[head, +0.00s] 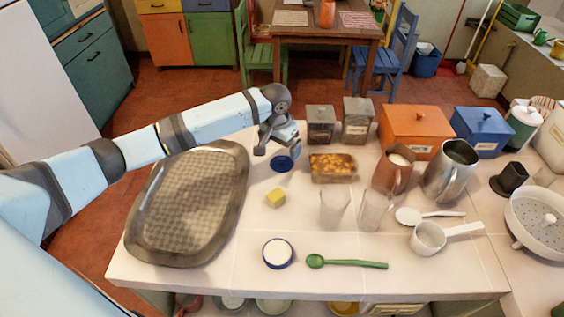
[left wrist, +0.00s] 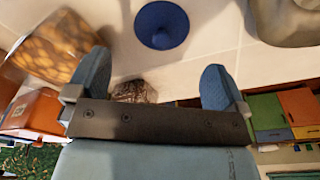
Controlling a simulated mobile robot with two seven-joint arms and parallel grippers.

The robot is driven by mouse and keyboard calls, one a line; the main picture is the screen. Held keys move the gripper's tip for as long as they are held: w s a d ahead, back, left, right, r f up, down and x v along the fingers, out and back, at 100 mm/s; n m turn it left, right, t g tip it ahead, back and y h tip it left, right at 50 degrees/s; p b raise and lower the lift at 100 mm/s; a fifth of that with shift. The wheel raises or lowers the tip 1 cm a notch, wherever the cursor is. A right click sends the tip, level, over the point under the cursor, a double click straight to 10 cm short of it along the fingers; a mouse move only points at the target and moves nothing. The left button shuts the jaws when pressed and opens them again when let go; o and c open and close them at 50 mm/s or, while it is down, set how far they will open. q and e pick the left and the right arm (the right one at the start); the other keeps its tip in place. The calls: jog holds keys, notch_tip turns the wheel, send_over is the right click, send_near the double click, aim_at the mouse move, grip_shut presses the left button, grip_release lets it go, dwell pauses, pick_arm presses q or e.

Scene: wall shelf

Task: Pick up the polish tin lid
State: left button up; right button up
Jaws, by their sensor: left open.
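A small round blue lid (head: 282,163), which looks like the polish tin lid, lies flat on the white tiled counter. It also shows in the left wrist view as a blue disc (left wrist: 162,24) with a darker centre. My left gripper (head: 279,147) is just behind and above the lid in the head view. In the left wrist view its two blue fingers (left wrist: 154,75) are wide apart with nothing held, and the lid lies beyond the fingertips, apart from them. My right gripper is in neither view.
A large dark tray (head: 190,205) lies left of the lid. A loaf-shaped dish (head: 332,168) stands close on its right, and a yellow block (head: 276,198) lies in front. A white disc with a blue rim (head: 278,253) and a green spoon (head: 346,263) lie near the front edge.

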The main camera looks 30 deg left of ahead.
aim_at(281, 158)
pick_arm(q)
jog(key=f, duration=0.4)
jog(key=w+f, duration=0.1)
jog(key=f, duration=0.1)
jog(key=shift+f, duration=0.2)
jog(key=shift+c, duration=0.2)
jog(key=c, duration=0.8)
